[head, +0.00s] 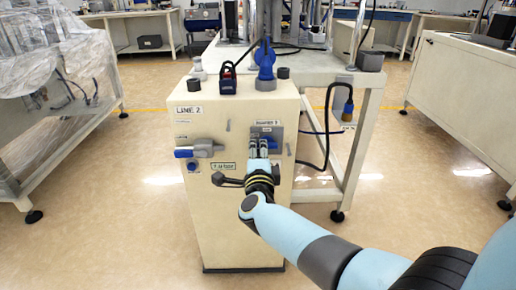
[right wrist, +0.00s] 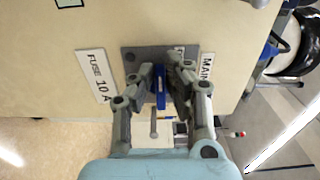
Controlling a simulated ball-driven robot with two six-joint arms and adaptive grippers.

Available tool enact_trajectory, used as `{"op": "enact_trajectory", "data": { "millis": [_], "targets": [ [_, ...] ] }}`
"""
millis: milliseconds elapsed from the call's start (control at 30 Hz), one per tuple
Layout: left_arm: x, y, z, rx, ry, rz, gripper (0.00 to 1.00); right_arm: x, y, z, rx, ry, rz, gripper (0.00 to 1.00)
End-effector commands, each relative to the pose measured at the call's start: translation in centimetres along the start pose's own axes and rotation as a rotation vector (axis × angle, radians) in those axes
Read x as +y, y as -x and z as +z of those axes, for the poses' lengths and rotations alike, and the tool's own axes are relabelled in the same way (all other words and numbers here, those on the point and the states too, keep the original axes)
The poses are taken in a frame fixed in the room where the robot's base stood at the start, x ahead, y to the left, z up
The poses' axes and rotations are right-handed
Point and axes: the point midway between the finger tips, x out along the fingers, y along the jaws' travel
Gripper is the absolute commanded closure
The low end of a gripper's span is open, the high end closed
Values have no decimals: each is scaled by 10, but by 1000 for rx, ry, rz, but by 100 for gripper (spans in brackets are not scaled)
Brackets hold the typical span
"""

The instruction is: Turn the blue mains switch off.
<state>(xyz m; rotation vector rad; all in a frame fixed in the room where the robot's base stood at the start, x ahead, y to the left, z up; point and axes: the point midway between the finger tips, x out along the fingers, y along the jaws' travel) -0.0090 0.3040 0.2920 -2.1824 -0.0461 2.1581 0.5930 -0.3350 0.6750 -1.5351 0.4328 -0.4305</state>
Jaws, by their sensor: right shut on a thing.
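The blue mains switch (head: 272,142) sits on a grey plate on the front of the cream cabinet (head: 235,235), at its upper right. My right gripper (head: 258,148) reaches it from the front and hides part of it. In the right wrist view the blue switch handle (right wrist: 161,88) stands between the two fingers of my right gripper (right wrist: 165,80), which is shut on it. The grey plate (right wrist: 133,56) lies behind, with a partly hidden "MAIN" label (right wrist: 206,72) on one side and a "FUSE 10 A" label (right wrist: 95,77) on the other. My left gripper is out of view.
A blue-and-grey lever (head: 198,149) and a blue button (head: 193,166) are left on the cabinet. A dark handle (head: 226,180) sticks out beside my gripper. A padlock (head: 228,82) and blue connector (head: 265,60) stand on top. A cable (head: 328,110) hangs right. The floor in front is clear.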

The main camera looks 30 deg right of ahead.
Motion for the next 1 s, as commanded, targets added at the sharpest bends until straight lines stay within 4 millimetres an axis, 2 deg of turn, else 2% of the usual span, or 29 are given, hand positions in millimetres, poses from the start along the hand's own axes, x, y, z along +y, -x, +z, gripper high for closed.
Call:
{"op": "enact_trajectory", "data": {
  "millis": [433,467,600,867,1000],
  "targets": [
    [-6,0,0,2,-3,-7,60,3,2,1,-3,8,6,100],
    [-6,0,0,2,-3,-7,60,3,2,1,-3,8,6,84],
    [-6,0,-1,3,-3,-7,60,2,1,1,-2,8,5,66],
    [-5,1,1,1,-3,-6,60,1,1,0,-1,7,2,65],
    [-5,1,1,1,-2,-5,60,2,15,1,-2,6,4,65]
  ]
}}
